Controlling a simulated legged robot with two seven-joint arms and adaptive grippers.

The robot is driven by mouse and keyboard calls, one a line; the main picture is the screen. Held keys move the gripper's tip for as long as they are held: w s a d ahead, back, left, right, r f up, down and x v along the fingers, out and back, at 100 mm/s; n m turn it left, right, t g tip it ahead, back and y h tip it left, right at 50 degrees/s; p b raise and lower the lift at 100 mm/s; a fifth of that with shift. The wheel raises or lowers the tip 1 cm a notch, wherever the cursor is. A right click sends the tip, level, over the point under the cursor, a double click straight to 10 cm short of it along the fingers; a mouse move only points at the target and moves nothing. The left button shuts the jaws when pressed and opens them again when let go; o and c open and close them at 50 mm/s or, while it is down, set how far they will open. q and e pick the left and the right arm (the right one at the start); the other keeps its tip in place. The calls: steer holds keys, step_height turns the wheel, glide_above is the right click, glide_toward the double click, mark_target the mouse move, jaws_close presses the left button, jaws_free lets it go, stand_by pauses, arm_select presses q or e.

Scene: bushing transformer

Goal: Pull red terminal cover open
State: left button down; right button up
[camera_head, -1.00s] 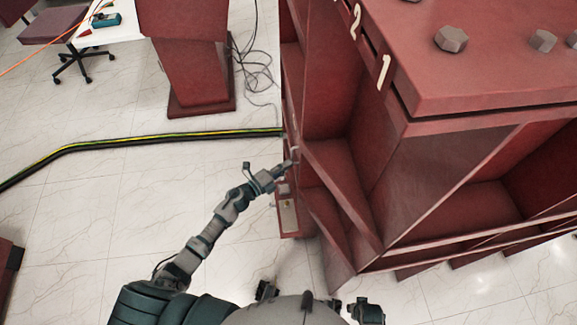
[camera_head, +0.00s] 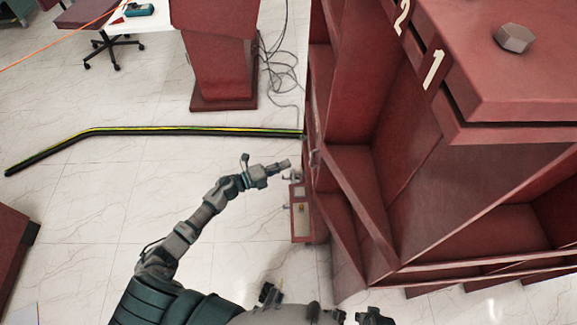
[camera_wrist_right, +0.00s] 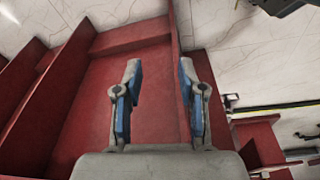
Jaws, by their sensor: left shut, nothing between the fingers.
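A small red terminal box (camera_head: 302,232) hangs low on the left side of the large red transformer body (camera_head: 420,195). Its pale front panel shows small fittings. I cannot tell which part is its cover or whether it stands open. My left gripper (camera_head: 286,164) is shut and empty, just above and left of the box, apart from the transformer's side. A small light handle-like part (camera_head: 314,157) is on that side, right of the gripper. In the right wrist view my right gripper (camera_wrist_right: 160,72) is open, with nothing between its fingers, over red panels.
A black and yellow-green cable (camera_head: 180,130) lies across the floor. A red pedestal (camera_head: 215,60), loose wires (camera_head: 280,65) and a chair (camera_head: 108,45) stand beyond it. The pale tiled floor around my left arm is clear.

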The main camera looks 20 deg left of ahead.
arm_select(q)
steer(key=shift+a, duration=0.85)
arm_select(e)
steer(key=shift+a+r, duration=0.45)
steer(key=shift+r, duration=0.25)
arm_select(q)
steer(key=shift+d, duration=0.35)
arm_select(e)
steer(key=shift+d+f, duration=0.1)
steer(key=shift+d, duration=0.2)
arm_select(q)
steer(key=shift+a, duration=0.25)
arm_select(e)
steer(key=shift+a, duration=0.25)
arm_select(q)
steer(key=shift+s+d, duration=0.1)
arm_select(e)
steer(key=shift+d, duration=0.1)
